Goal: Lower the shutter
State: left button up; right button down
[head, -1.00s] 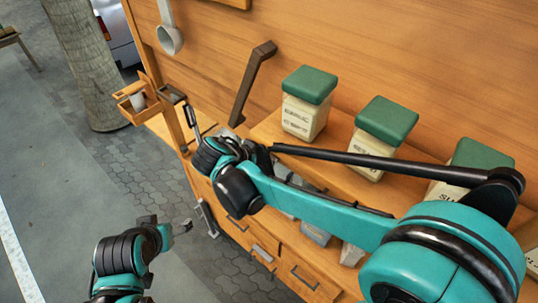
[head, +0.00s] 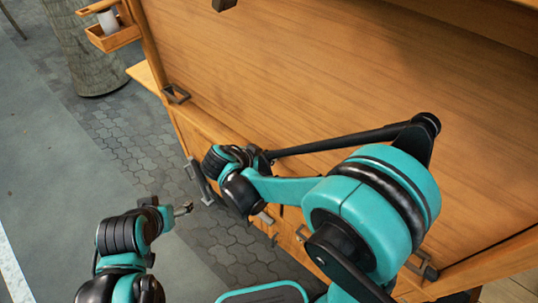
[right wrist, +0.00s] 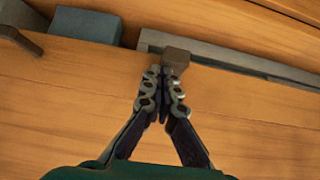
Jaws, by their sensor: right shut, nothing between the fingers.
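The shutter (head: 330,90) is a broad wooden panel that spans the front of the stall in the head view. It is down, and its lower edge lies close above the drawer front. A dark bracket handle (head: 177,93) is at its lower left corner. A similar dark handle (head: 423,265) shows at the lower right. My right gripper (right wrist: 160,72) is shut and empty, its tips close beside a brown-grey block (right wrist: 176,58); I cannot tell if they touch. My right wrist mostly hides it in the head view. My left gripper (head: 186,208) is low at left, apart from the stall.
A small wooden tray (head: 112,38) with a white cup (head: 108,20) is on the stall's left side. Drawer handles (head: 200,182) stick out below the shutter. A tree trunk (head: 85,50) stands behind. The paving at left is clear.

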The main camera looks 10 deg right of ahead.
notch_tip(320, 180, down, 9)
jog(key=b, duration=0.5)
jog(key=shift+s+r, duration=0.15)
jog(key=shift+r, duration=0.05)
